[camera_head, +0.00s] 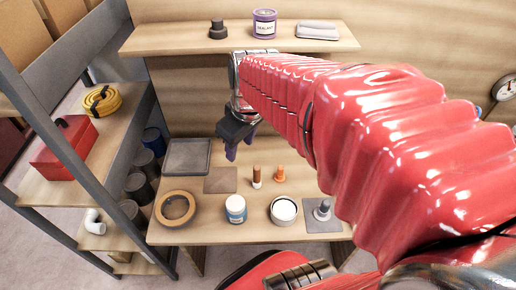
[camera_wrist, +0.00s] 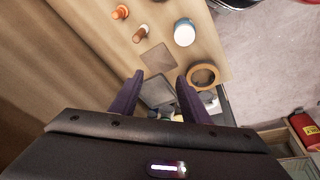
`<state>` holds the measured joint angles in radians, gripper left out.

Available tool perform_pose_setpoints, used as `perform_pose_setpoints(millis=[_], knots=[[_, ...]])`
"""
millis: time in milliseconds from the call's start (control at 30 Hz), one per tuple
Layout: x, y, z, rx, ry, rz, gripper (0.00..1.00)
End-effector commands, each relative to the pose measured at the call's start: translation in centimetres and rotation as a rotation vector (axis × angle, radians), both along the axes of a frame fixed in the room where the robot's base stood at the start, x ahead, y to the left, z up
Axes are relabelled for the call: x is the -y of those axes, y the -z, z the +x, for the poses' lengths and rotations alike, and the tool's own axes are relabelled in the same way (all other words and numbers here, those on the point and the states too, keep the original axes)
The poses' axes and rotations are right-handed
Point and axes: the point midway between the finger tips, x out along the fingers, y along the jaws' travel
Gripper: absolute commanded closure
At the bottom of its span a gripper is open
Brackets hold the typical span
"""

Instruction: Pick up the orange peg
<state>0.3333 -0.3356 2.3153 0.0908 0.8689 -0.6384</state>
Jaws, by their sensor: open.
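The orange peg (camera_head: 279,174) stands upright on the workbench in the head view, right of a brown peg with a pale lower end (camera_head: 257,177). In the wrist view the orange peg (camera_wrist: 120,12) is near the top edge, beyond the brown peg (camera_wrist: 140,33). My gripper (camera_head: 239,147) hangs above the back of the bench, left of both pegs. Its purple fingers are apart and empty; they also show in the wrist view (camera_wrist: 160,80), away from the pegs.
The bench (camera_head: 205,232) holds a grey tray (camera_head: 187,155), brown square (camera_head: 220,180), tan ring (camera_head: 161,209), blue-and-white jar (camera_head: 235,209), white-topped can (camera_head: 284,212) and grey plate with a fitting (camera_head: 335,225). A shelf (camera_head: 180,40) overhangs behind. Side shelving (camera_head: 115,110) stands left.

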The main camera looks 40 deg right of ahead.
Motion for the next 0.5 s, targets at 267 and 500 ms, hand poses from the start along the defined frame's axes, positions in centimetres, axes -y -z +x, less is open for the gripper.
perform_pose_setpoints(millis=[267, 500], knots=[[6.5, 3.7, 1.9, -0.084, -0.105, -0.004, 0.58], [12.4, 7.7, 2.3, -0.136, -0.205, 0.012, 0.58]])
